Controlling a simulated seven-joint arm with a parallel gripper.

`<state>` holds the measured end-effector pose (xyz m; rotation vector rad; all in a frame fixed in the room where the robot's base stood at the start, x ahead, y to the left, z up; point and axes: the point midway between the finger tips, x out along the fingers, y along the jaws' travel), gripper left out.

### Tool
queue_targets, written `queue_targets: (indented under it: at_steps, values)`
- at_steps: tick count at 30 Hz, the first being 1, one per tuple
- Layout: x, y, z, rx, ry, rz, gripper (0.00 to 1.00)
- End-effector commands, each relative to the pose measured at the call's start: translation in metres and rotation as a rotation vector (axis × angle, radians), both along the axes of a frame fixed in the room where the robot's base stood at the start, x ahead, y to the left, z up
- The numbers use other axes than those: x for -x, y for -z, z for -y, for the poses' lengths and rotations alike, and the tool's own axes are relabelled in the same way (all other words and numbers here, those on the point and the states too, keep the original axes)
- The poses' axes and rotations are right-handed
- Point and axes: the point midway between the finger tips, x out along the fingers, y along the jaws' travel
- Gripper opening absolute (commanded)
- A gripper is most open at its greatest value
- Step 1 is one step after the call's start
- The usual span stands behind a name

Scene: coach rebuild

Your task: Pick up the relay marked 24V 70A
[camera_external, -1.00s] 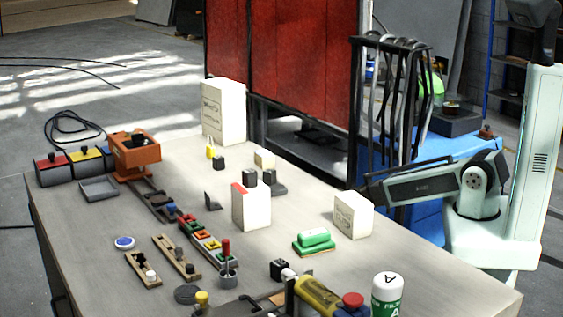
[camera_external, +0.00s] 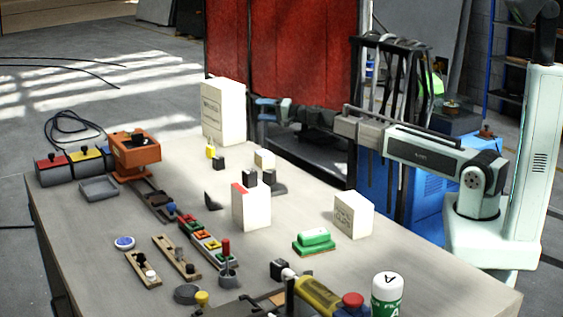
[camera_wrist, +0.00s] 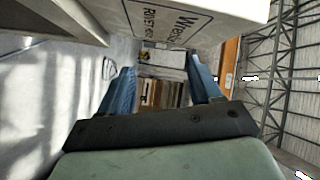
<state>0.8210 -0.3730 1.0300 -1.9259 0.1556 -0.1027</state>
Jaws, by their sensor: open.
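Several small black blocks that could be relays stand on the workbench (camera_external: 330,280): one by the yellow padlock (camera_external: 219,163), one behind the red-edged white box (camera_external: 250,178), one on a dark piece (camera_external: 269,177), and one near the front (camera_external: 279,268). Their markings are too small to read, so I cannot tell which is 24V 70A. My gripper (camera_external: 262,108) is at the far side, right of the tall white box (camera_external: 222,112), above the bench's back edge. In the wrist view its blue fingers (camera_wrist: 163,85) are apart, with nothing held between them.
The tall white box, with partly readable lettering, looms close in the wrist view (camera_wrist: 190,22). A red curtain (camera_external: 280,50) hangs behind my gripper. An orange device (camera_external: 134,152), a green-topped block (camera_external: 314,240) and a smaller white box (camera_external: 353,214) stand on the bench.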

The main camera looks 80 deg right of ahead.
Motion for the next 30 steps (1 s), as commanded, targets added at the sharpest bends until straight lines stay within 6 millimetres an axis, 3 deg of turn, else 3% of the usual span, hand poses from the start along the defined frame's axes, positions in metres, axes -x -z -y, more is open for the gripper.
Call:
queue_targets:
  at_steps: [1,6,11,17,23,26,30]
  values:
    - [-0.015,-0.030,0.002,0.003,0.042,0.051,0.64]
    - [-0.035,-0.102,0.006,-0.015,0.179,0.165,0.64]
    - [-0.051,-0.151,-0.008,-0.034,0.249,0.221,0.64]
    - [-0.077,-0.195,-0.056,-0.019,0.228,0.255,0.64]
    - [-0.105,-0.222,-0.136,0.052,0.093,0.272,0.64]
    - [-0.119,-0.232,-0.194,0.110,-0.020,0.274,0.64]
    - [-0.134,-0.236,-0.293,0.212,-0.225,0.261,0.64]
